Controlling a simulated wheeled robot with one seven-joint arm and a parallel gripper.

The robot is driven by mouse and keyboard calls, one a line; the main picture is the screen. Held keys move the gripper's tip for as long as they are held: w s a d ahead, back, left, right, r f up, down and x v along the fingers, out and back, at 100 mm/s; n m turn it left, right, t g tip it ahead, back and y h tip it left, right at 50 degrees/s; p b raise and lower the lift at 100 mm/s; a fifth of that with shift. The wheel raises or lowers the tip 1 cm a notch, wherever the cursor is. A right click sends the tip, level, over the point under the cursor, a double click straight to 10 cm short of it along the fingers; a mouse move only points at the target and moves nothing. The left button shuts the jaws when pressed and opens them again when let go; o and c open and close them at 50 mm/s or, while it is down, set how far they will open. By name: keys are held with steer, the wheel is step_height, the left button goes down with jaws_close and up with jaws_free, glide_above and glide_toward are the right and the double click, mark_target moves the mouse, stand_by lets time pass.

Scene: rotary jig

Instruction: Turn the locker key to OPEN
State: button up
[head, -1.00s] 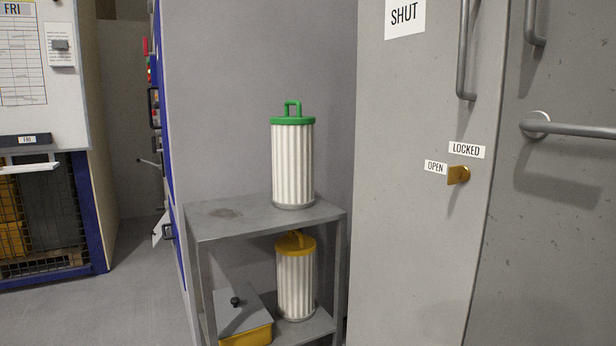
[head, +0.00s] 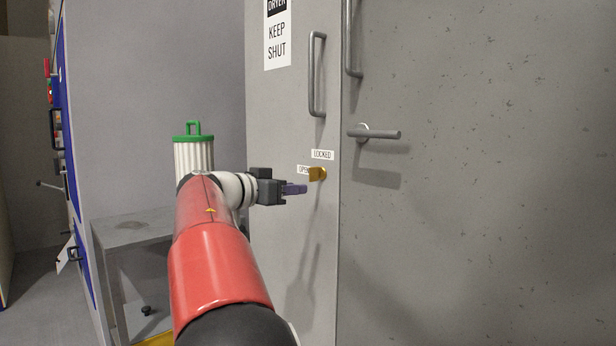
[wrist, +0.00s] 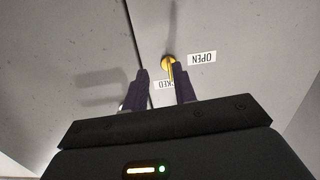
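The brass locker key (head: 318,174) sits in its round lock on the grey locker door. The OPEN label (head: 303,169) is left of it and the LOCKED label (head: 322,154) above it. In the wrist view the key (wrist: 171,72) shows close to the right fingertip, pointing down the picture towards the partly hidden LOCKED label (wrist: 165,85); the OPEN label (wrist: 202,58) is to its right. My gripper (head: 303,189) is just below and left of the key. Its fingers (wrist: 161,72) are apart with nothing held; I cannot tell whether one touches the key.
A lever handle (head: 380,134) sticks out from the door on the right, with upright bar handles (head: 316,75) above the lock. A grey stand (head: 120,232) with a green-topped filter (head: 193,155) is at the left. The wall right of the lever is clear.

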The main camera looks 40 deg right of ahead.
steer(key=w+d+r+h+p, duration=0.1)
steer(key=w+d+r+p, duration=0.1)
steer(key=d, duration=0.4)
steer(key=shift+d+r+m, duration=0.15)
steer(key=shift+d+m, duration=0.1)
steer(key=shift+m, duration=0.15)
jaws_close()
